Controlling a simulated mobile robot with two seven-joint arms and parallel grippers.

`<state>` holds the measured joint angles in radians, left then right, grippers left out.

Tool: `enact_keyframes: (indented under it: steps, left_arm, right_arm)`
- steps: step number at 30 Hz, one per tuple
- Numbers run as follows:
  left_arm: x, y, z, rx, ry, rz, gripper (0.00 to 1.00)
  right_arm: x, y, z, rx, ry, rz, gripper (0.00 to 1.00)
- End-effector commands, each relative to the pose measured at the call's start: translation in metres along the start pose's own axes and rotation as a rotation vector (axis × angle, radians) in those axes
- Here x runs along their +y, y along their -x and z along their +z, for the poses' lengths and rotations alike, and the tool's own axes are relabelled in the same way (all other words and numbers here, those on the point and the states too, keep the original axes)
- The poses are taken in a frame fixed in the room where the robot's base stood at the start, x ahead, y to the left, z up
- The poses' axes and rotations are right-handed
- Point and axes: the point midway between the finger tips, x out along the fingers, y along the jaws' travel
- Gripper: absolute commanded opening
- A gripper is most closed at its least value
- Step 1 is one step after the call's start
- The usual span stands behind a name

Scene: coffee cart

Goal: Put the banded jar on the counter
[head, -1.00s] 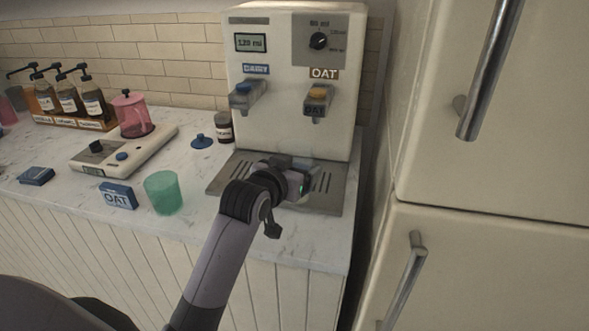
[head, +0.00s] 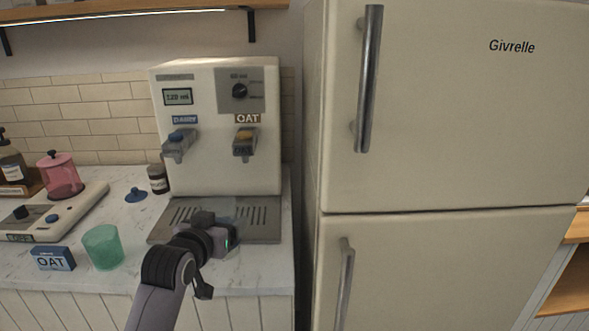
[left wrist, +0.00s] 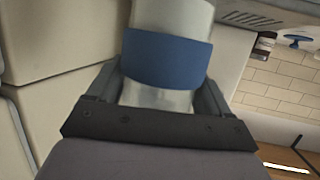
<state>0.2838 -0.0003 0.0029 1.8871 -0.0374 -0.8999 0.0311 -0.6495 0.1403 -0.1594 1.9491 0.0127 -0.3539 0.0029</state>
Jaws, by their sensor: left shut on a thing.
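The banded jar (left wrist: 165,60) is pale and translucent with a wide blue band, seen close up in the left wrist view. My left gripper (left wrist: 158,92) is shut on it, with one finger on each side. In the head view my left gripper (head: 226,236) is over the front part of the drip tray of the milk machine. The jar is mostly hidden behind the gripper there. The counter (head: 122,262) is white marble and runs left from the machine. My right gripper is not in view.
The milk machine (head: 215,90) stands behind the drip tray (head: 268,228). A green cup (head: 103,248), an OAT carton (head: 54,259), a blue lid (head: 136,195) and a dark jar (head: 158,179) stand left on the counter. A cream fridge (head: 450,130) is on the right.

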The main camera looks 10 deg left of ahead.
Motion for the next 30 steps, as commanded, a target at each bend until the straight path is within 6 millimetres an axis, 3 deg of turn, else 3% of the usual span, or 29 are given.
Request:
enact_keyframes:
  steps: [8,15,21,30]
  left_arm:
    - [0.009,0.026,0.025,0.0,-0.014,0.003,0.27]
    - [0.025,0.076,0.059,0.0,-0.024,0.015,0.27]
    - [0.034,0.115,0.076,0.002,-0.019,0.025,0.27]
    - [0.039,0.141,0.089,0.002,-0.009,0.031,0.27]
  right_arm:
    - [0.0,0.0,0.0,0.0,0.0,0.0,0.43]
    - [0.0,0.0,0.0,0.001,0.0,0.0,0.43]
    - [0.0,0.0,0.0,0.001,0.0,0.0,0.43]
    - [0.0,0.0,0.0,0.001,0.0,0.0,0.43]
